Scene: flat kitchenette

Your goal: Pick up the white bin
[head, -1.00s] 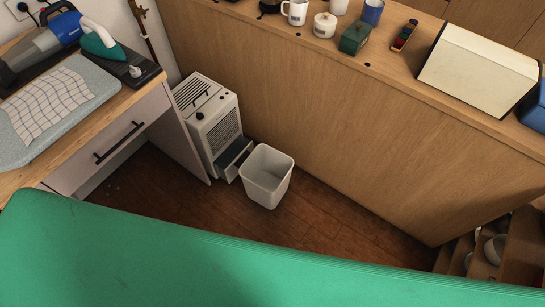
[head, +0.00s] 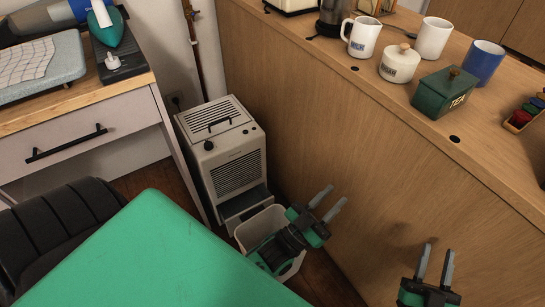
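The white bin (head: 254,228) stands on the floor in front of the white heater-like appliance, beside the wooden counter front. My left arm and gripper cover much of it in the head view, and its lower part is mostly hidden. My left gripper (head: 331,195) is open and empty. Its body overlaps the bin in the picture, and its fingers point up and right, past the bin's right rim. I cannot tell whether it touches the bin. My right gripper (head: 437,250) is open and empty at the lower right, in front of the counter panel, apart from the bin.
The white appliance (head: 222,150) stands close behind the bin. A tall wooden counter (head: 330,120) on the right carries mugs, a jar and a green tea box (head: 444,92). A drawer desk (head: 75,140) is at left, with a dark chair (head: 60,225) below it.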

